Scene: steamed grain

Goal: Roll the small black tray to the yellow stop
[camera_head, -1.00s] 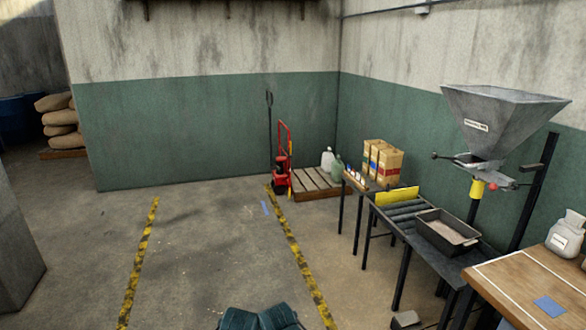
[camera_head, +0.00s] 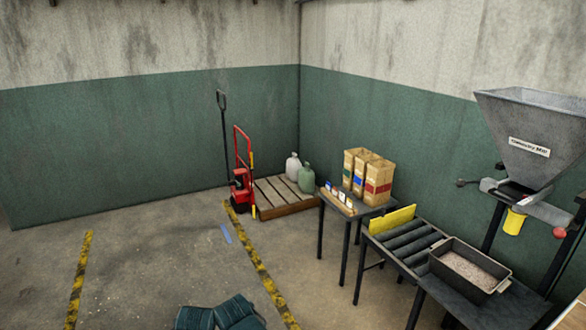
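The small black tray (camera_head: 462,284) sits at the near right end of the roller table, under the hopper side. It holds a pale, grain-like material. The yellow stop (camera_head: 391,221) is an upright plate at the far left end of the rollers (camera_head: 408,243). Bare rollers lie between the tray and the stop. Neither of my grippers shows in the head view.
A grey hopper mill (camera_head: 528,140) stands over the right side. A side table (camera_head: 372,209) with paper bags (camera_head: 367,174) adjoins the stop end. A red pallet jack (camera_head: 243,180) and a wooden pallet (camera_head: 288,197) stand behind.

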